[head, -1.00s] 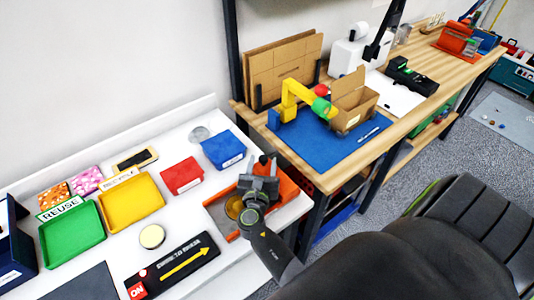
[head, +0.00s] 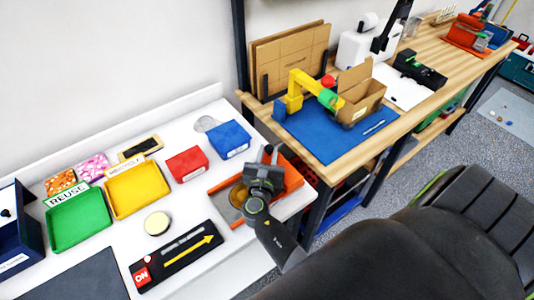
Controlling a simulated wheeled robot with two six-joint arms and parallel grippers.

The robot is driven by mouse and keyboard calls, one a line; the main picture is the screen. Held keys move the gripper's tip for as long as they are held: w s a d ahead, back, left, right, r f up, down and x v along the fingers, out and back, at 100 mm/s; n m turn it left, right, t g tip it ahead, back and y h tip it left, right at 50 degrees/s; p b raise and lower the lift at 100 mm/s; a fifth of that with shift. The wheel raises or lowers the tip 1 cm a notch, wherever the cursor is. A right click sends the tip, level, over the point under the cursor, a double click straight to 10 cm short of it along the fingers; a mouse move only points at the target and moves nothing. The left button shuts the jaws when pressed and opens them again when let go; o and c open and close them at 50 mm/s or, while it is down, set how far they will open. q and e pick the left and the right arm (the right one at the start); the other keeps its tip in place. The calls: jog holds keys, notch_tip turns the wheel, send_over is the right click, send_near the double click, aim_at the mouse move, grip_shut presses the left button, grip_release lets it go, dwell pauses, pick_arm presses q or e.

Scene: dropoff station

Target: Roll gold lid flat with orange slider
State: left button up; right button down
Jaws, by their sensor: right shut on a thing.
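An orange press frame (head: 232,221) lies on the white table near its right end. A gold lid (head: 238,195) lies flat in its bed and is partly hidden by my right gripper. The orange slider (head: 291,178) sits at the right part of the frame. My right gripper (head: 267,155) is over the frame, beside the slider and shut on it, as far as the view shows; the fingertips are partly hidden by the wrist. My left gripper is not in view.
Red (head: 187,164) and blue (head: 228,140) bins stand behind the frame. A yellow tray (head: 137,190), green tray (head: 79,220), round tin (head: 157,223) and black switch panel (head: 175,258) lie left. A wooden workbench (head: 335,170) adjoins at the right.

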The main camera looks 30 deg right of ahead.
jog(key=shift+d+r, duration=0.1)
jog(key=shift+d, duration=0.6)
jog(key=c, duration=1.5)
grip_release()
jog(key=shift+c, duration=0.2)
jog(key=o, duration=0.4)
jog(key=shift+d, duration=0.2)
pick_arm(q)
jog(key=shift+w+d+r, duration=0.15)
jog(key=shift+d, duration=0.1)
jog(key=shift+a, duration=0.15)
pick_arm(e)
jog(key=shift+a, duration=0.15)
